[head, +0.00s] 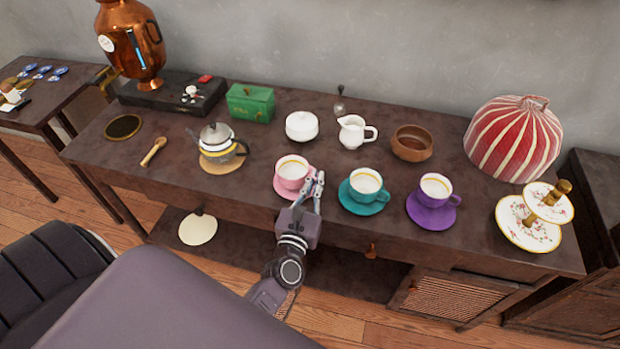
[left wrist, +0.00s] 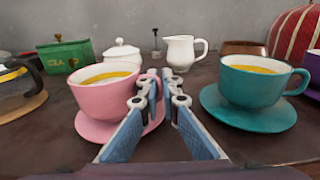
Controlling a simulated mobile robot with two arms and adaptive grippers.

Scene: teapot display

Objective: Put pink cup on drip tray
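The pink cup (head: 292,173), with yellowish liquid in it, stands upright on its pink saucer (head: 283,192) near the table's front edge. It is large at the left of the left wrist view (left wrist: 103,97). My left gripper (head: 315,181) is at the cup's right side, by the handle. Its fingers (left wrist: 161,88) are close together with a narrow gap; the near finger hides part of the handle, so a grip on it cannot be confirmed. A dark round plate with a gold rim, apparently the drip tray (head: 123,128), lies at the table's left. My right gripper is not in view.
A teal cup (head: 366,182) and a purple cup (head: 435,187) stand on saucers to the right.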

